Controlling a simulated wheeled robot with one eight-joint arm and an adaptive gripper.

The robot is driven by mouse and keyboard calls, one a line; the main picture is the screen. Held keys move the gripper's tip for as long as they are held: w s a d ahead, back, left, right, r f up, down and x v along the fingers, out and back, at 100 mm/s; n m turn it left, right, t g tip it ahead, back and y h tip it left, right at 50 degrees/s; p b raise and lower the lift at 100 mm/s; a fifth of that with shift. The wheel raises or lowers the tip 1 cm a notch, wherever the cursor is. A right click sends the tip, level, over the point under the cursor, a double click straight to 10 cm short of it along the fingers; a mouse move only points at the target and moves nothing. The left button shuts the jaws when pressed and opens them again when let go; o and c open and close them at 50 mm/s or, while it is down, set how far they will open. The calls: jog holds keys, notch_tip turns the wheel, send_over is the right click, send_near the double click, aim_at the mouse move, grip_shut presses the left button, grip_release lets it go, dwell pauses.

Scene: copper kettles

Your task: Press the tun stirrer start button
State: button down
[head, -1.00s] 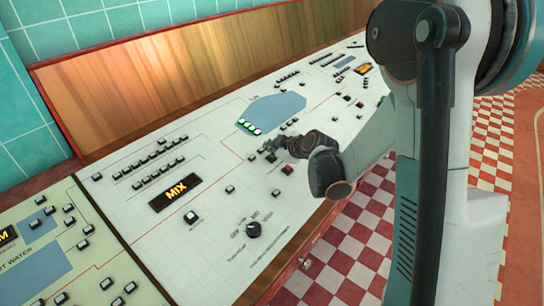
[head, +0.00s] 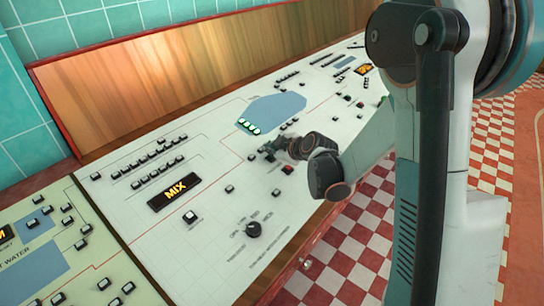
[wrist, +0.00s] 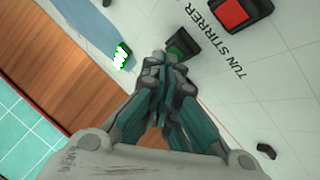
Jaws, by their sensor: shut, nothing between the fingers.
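The green start button (wrist: 183,44) sits in a dark square housing beside the "TUN STIRRER" lettering (wrist: 220,45) in the wrist view. A larger red button (wrist: 243,10) is on the other side of it and also shows in the head view (head: 287,170). My gripper (wrist: 165,62) is shut and empty, its fingertips right at the green button's near edge and overlapping part of it. I cannot tell whether they touch. In the head view my gripper (head: 266,149) is low over the white panel and hides most of the green button.
The white control panel (head: 150,235) carries several small dark buttons, a lit MIX display (head: 175,192) and a rotary knob (head: 253,230). Green lit indicators (head: 249,126) line a blue shape (head: 275,106) just beyond my gripper. A wooden backboard (head: 180,60) rises behind.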

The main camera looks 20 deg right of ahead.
jog(key=shift+f, duration=0.25)
jog(key=shift+r, duration=0.15)
dwell(0.4)
jog(key=shift+s+d+r+p, duration=0.1)
jog(key=shift+r+p, duration=0.2)
jog(key=shift+r, duration=0.35)
jog(key=r+p, duration=0.2)
jog(key=r, duration=0.1)
jog(key=r+p, duration=0.1)
jog(key=r, duration=0.1)
jog(key=shift+s+d, duration=0.25)
jog(key=shift+s, duration=0.15)
jog(key=shift+f, duration=0.1)
